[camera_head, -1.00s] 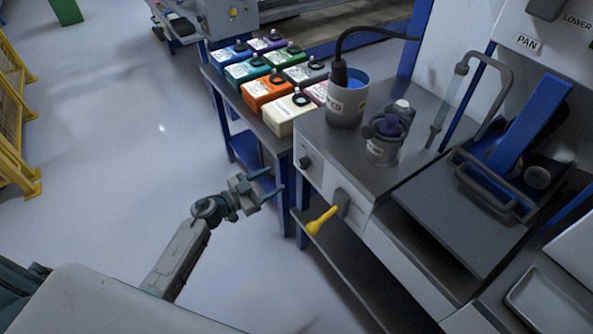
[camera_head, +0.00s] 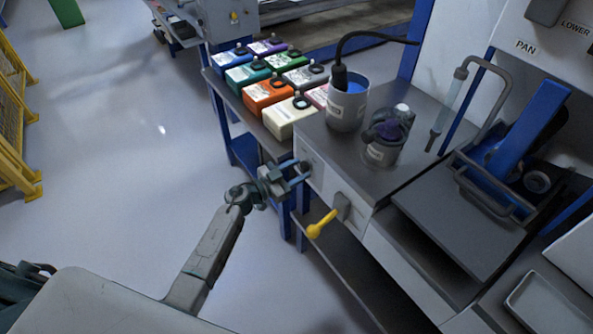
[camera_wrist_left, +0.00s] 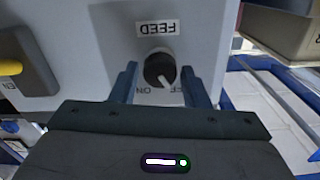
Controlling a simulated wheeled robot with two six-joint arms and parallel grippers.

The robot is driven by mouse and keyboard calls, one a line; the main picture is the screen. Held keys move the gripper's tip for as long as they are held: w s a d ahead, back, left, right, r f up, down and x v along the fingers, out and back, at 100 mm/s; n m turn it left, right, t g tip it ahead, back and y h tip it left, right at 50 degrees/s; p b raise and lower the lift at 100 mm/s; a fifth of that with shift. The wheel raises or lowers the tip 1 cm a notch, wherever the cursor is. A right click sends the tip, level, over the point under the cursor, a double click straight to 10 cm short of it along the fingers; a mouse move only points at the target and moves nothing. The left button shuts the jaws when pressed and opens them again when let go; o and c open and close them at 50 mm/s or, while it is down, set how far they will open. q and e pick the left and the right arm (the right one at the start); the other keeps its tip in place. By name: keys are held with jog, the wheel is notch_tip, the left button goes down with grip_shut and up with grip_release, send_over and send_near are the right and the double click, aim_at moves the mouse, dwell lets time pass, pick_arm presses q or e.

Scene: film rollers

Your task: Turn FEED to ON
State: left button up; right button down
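The FEED knob (camera_wrist_left: 159,68) is a round black dial with a white mark, on the white panel beneath an upside-down FEED label (camera_wrist_left: 157,28) in the left wrist view. Its mark points down and slightly right, towards a label partly hidden by a finger; an ON label (camera_wrist_left: 142,90) is to the left. My left gripper (camera_wrist_left: 161,84) is open, one finger on each side of the knob, with gaps between. In the head view my left gripper (camera_head: 303,170) is at the cabinet front and covers most of the knob. My right gripper is not in view.
A yellow-handled lever (camera_head: 322,223) sticks out of the same cabinet, right of and below my gripper. A grey cup (camera_head: 346,108) and a lidded jar (camera_head: 381,152) stand on top. Coloured boxes (camera_head: 268,92) line the bench behind.

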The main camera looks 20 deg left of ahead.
pick_arm(q)
jog(key=c, duration=0.6)
